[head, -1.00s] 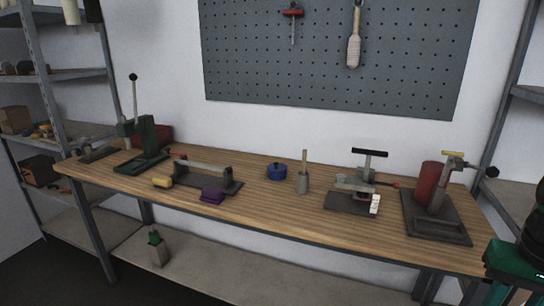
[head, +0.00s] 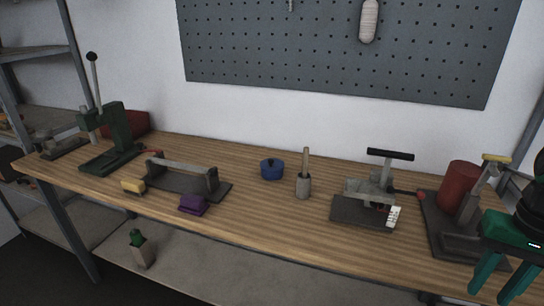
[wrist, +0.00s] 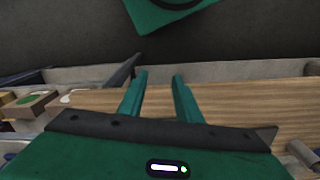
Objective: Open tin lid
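A small round blue tin (head: 271,170) with a dark knob on top stands upright on the wooden workbench, near the middle in the head view. Its lid looks closed. My gripper (head: 499,286) is at the lower right edge of the head view, well to the right of the tin and in front of the bench. Its two green fingers are apart with nothing between them. They also show in the wrist view (wrist: 159,80), pointing towards the wooden surface. I cannot make out the tin in the wrist view.
Right of the tin stand a grey holder with a wooden handle (head: 303,187), a black-handled press (head: 372,190) and a red cylinder (head: 459,186). Left are a purple block (head: 193,204), a yellow block (head: 133,187) and a green lever press (head: 115,135). The front-middle bench top is clear.

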